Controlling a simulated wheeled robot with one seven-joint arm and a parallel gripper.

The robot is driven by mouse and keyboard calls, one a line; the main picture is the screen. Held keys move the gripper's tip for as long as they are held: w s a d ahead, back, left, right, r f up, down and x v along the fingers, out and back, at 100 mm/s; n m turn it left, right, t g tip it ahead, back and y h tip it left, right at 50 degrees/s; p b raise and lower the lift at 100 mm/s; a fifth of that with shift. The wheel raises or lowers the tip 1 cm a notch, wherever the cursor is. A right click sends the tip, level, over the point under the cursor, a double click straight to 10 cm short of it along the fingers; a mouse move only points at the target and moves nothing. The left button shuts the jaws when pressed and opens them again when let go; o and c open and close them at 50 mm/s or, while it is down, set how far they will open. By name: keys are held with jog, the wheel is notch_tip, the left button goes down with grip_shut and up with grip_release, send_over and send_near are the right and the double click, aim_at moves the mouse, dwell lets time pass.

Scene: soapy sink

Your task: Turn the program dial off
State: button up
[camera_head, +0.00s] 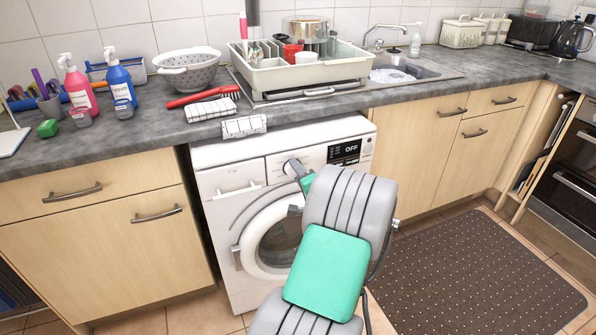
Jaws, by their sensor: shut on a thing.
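The white washing machine (228,210) stands under the counter, with its round door below the control panel. Its small display (345,152) reads "OFF". The program dial (291,166) is on the panel left of the display, mostly hidden by my gripper. My gripper (297,172) reaches up to the panel from the front and is shut on the dial. My grey and green arm covers part of the door and the lower right of the machine. The dial's pointer mark cannot be made out.
A striped cloth (244,126) hangs over the counter edge above the machine. A red brush (203,96), a colander (188,70) and a dish rack (300,75) stand on the counter. Wooden cabinets flank the machine. A dark dotted mat (480,275) lies on the floor at right.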

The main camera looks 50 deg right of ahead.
jog(key=shift+m, duration=0.3)
jog(key=o, duration=1.4)
jog(key=shift+c, duration=0.2)
jog(key=v, duration=0.7)
jog(key=shift+s+a, duration=0.15)
jog(key=shift+s, duration=0.25)
